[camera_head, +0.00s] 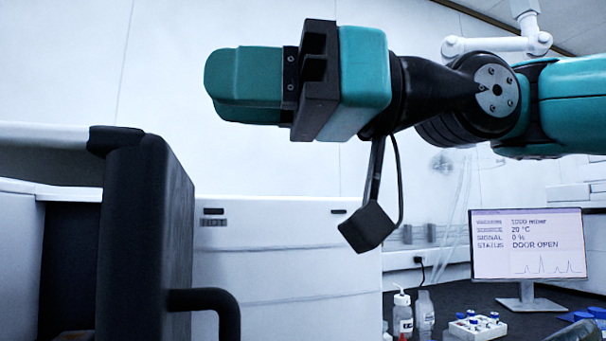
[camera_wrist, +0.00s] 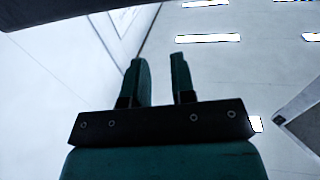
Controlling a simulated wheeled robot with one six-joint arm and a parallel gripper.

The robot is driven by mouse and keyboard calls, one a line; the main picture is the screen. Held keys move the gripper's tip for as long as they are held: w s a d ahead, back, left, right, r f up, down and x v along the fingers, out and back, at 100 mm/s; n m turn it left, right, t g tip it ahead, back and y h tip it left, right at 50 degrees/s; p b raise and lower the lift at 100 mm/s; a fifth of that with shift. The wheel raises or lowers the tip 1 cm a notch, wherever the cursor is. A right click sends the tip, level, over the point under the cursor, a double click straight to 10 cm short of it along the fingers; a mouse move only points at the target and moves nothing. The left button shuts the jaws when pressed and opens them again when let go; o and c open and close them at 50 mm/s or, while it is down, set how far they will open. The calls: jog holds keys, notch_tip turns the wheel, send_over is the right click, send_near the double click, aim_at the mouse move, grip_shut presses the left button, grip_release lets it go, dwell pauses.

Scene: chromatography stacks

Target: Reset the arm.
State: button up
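My arm reaches in from the right edge of the head view, raised in front of the instruments. My gripper (camera_head: 222,86) is at its left end, level and pointing left, high above the bench. In the wrist view, my gripper (camera_wrist: 160,74) shows two teal fingers with a clear gap between them. Nothing is between the fingers, so it is open and empty. Ceiling and wall fill the space behind them.
A dark open door (camera_head: 146,235) with a black handle (camera_head: 215,300) stands at the left, below my gripper. Behind is a white instrument (camera_head: 280,250) labelled HOT. At right are a monitor (camera_head: 527,244) reading DOOR OPEN, bottles (camera_head: 403,318) and a vial rack (camera_head: 477,329).

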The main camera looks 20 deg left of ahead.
jog(key=w+d+f+m+t+h, duration=0.2)
jog(key=w+d+f+m+t, duration=0.3)
jog(key=f, duration=0.4)
jog(key=w+d+f+m+t+h, duration=0.2)
jog(key=w+d+f+m+t, duration=0.25)
jog(key=f, duration=0.35)
jog(key=s+d+f+m+g+h, duration=0.1)
jog(key=s+d+f+m+h, duration=0.25)
jog(key=d+f, duration=0.6)
jog(key=s+d+f+m+h, duration=0.3)
jog(key=s+d+f+h, duration=0.15)
jog(key=d+f, duration=0.55)
notch_tip(320, 180, up, 18)
jog(key=p, duration=1.9)
jog(key=shift+s+a+f+m, duration=0.15)
jog(key=shift+s+m, duration=0.1)
jog(key=shift+m, duration=0.05)
